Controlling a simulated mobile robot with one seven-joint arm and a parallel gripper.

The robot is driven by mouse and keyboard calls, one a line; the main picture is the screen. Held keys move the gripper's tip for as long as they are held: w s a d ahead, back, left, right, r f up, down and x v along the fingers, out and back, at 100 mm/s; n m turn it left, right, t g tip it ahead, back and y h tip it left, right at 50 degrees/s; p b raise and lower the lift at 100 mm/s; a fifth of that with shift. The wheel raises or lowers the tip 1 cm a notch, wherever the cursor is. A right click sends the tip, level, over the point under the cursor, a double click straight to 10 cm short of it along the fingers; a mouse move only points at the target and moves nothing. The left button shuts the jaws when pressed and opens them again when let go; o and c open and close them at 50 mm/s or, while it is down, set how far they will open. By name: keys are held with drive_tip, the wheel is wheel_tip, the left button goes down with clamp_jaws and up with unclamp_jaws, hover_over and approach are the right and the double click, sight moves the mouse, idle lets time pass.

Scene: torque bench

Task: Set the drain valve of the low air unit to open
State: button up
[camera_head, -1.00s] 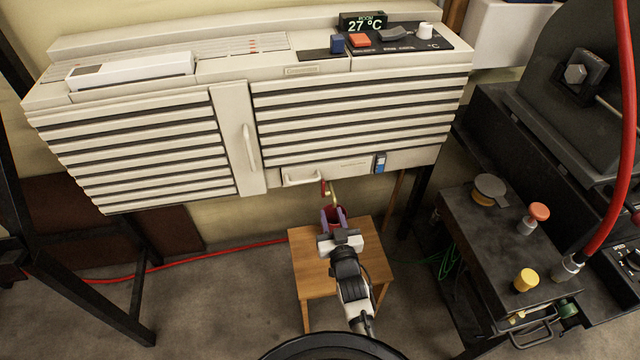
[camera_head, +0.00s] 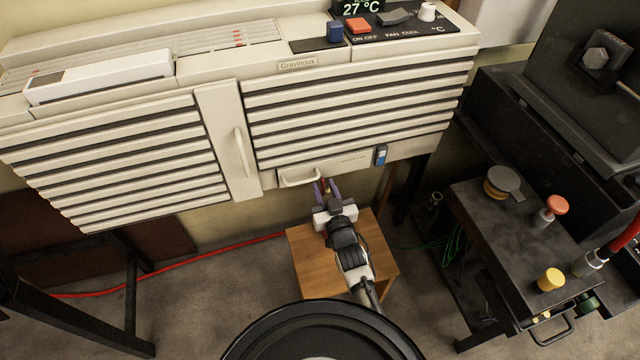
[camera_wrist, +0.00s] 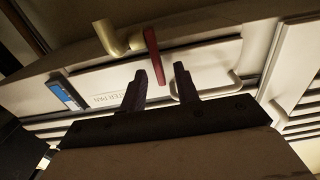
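The air unit (camera_head: 225,110) is a cream cabinet with slatted fronts on a dark stand. Its drain valve has a red lever (camera_wrist: 152,55) on a bent brass pipe (camera_wrist: 110,38) at the unit's underside. In the wrist view the lever's end shows between my fingertips; I cannot tell whether they touch it. My gripper (camera_wrist: 161,72) is open, its dark fingers apart with a gap around the lever. In the head view my gripper (camera_head: 326,190) is just under the unit's lower edge and partly hides the valve.
A wooden stool (camera_head: 305,265) stands below my gripper. A pull handle (camera_head: 300,177) and a blue switch (camera_head: 380,155) are close to the valve. A dark cart (camera_head: 500,230) with coloured knobs stands at the right. A red hose (camera_head: 190,265) runs along the floor.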

drive_tip(key=shift+w, duration=0.15)
clamp_jaws()
